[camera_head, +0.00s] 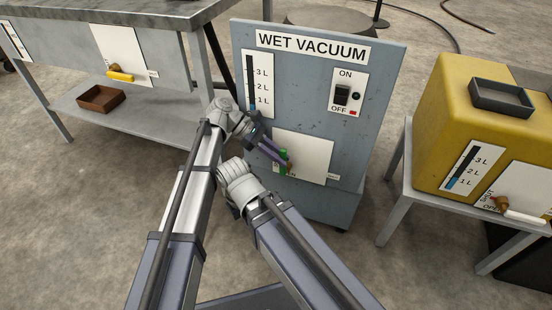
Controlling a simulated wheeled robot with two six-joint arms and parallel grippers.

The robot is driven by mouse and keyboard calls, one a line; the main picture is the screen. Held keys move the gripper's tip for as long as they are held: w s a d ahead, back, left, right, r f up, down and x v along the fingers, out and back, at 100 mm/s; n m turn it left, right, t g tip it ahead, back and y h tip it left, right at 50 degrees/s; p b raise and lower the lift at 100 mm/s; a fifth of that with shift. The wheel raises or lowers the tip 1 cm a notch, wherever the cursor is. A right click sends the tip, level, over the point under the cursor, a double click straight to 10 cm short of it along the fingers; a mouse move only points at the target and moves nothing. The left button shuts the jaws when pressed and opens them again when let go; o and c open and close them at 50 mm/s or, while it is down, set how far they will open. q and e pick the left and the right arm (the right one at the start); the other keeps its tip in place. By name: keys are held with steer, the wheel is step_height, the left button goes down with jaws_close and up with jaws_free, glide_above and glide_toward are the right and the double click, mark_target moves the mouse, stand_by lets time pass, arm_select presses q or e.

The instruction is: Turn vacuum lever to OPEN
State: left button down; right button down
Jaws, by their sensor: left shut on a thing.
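The grey-blue panel marked WET VACUUM (312,46) stands upright in the middle. The fingers hide part of the lever and of the label at the plate's lower left. The small label at the plate's lower right is too small to read. My right arm shows below, but its gripper is not visible.
The panel also has a level gauge (258,85) and an ON/OFF switch (342,94). A yellow tank (440,110) with its own white lever (524,217) stands on a table at right. At left, a metal bench holds a yellow lever (120,76) and a brown tray (101,99).

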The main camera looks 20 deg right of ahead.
arm_select(q)
steer(key=c, duration=0.8)
jaws_free()
steer(key=shift+w+a, duration=0.1)
steer(key=p+v, duration=0.4)
steer(key=v, duration=0.3)
steer(key=shift+a+r, duration=0.2)
steer(key=shift+w, duration=0.15)
